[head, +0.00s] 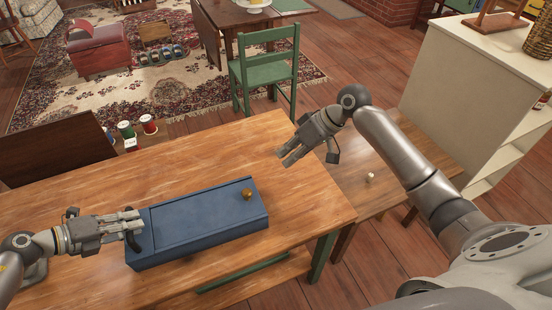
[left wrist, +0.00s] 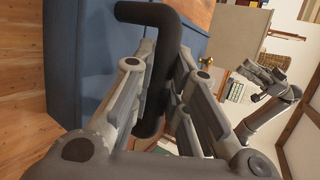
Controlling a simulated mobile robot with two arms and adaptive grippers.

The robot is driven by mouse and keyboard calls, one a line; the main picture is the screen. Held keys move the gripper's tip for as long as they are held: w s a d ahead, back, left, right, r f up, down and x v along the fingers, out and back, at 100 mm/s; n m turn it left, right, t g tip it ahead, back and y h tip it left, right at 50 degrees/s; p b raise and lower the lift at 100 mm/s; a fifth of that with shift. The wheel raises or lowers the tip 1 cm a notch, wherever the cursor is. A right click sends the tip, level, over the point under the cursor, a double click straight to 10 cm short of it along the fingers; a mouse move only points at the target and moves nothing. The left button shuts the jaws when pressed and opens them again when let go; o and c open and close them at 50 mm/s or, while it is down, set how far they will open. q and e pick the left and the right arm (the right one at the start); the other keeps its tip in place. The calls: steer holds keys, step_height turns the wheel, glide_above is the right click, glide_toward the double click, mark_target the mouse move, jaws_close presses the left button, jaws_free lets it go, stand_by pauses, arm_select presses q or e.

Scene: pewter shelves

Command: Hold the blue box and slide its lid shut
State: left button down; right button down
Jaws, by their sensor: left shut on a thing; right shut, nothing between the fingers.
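The long blue box (head: 200,238) lies on the wooden table in the head view. Its blue lid (head: 195,217) lies along the top, with a round brown knob (head: 247,193) near the right end. A seam crosses the top near the left end; I cannot tell whether a gap shows there. My left gripper (head: 137,222) is shut on the black handle (head: 133,241) at the box's left end. The handle (left wrist: 150,14) also passes between its fingers in the left wrist view. My right gripper (head: 284,158) is shut and empty, apart from the box, beyond its right end.
The wooden table (head: 60,280) is bare in front of and behind the box. Several thread spools (head: 148,124) stand past its far edge. A lower wooden surface (head: 385,185) with a small pale object (head: 370,177) lies to the right. A green chair (head: 268,75) stands behind.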

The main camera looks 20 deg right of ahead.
arm_select(q)
steer(key=c, duration=1.3)
jaws_free()
steer(key=shift+c, duration=0.2)
steer(key=shift+a, duration=0.1)
steer(key=v, duration=1.2)
